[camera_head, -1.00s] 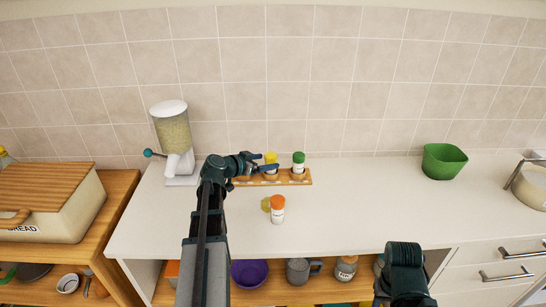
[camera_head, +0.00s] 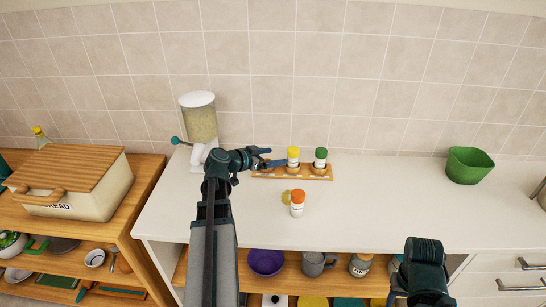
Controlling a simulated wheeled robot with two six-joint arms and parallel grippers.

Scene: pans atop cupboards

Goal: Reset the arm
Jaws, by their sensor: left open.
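My left arm reaches over the white counter (camera_head: 240,217). Its gripper (camera_head: 272,160) is open and empty, at the left end of a wooden spice rack (camera_head: 308,173). A yellow-capped jar (camera_head: 293,157) and a green-capped jar (camera_head: 320,159) stand upright in the rack, just right of the fingers. An orange-capped jar (camera_head: 297,203) stands upright on the counter in front of the rack. Part of my right arm shows at the bottom right; its fingers are hardly visible at the lower edge.
A cereal dispenser (camera_head: 200,118) stands behind my left arm. A green bowl (camera_head: 469,165) sits at the right. A bread box (camera_head: 75,180) is on the wooden shelf unit at the left. Below the counter are a purple bowl (camera_head: 266,262) and a grey mug (camera_head: 317,264). The counter's right middle is clear.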

